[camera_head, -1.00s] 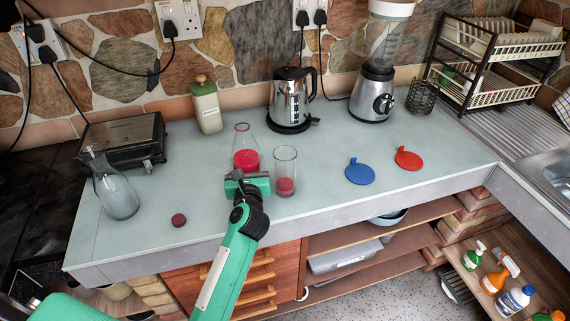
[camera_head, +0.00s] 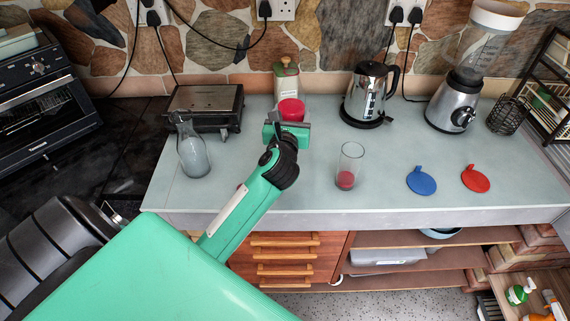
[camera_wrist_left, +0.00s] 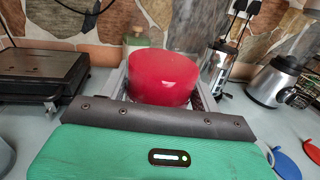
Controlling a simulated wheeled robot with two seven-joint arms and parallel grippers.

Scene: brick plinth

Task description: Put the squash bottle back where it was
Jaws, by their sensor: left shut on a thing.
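The squash bottle (camera_head: 291,109), clear glass with red squash in its base, is in my left gripper (camera_head: 287,133). The gripper is shut on it and appears to hold it above the rear of the worktop (camera_head: 285,195), in front of the green-lidded container (camera_head: 287,78). In the left wrist view the red squash (camera_wrist_left: 163,77) shows between the fingers (camera_wrist_left: 160,92), with faint clear glass above. A drinking glass (camera_head: 350,167) with a little red squash stands to the right. A small dark red cap (camera_head: 240,186) is mostly hidden behind my arm. My right gripper is out of view.
A glass jug (camera_head: 192,148) and a black-and-steel grill (camera_head: 206,105) stand at left. A kettle (camera_head: 368,95) and blender (camera_head: 458,100) stand at back right. A blue disc (camera_head: 421,180) and red disc (camera_head: 475,178) lie at right. The worktop's middle is clear.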

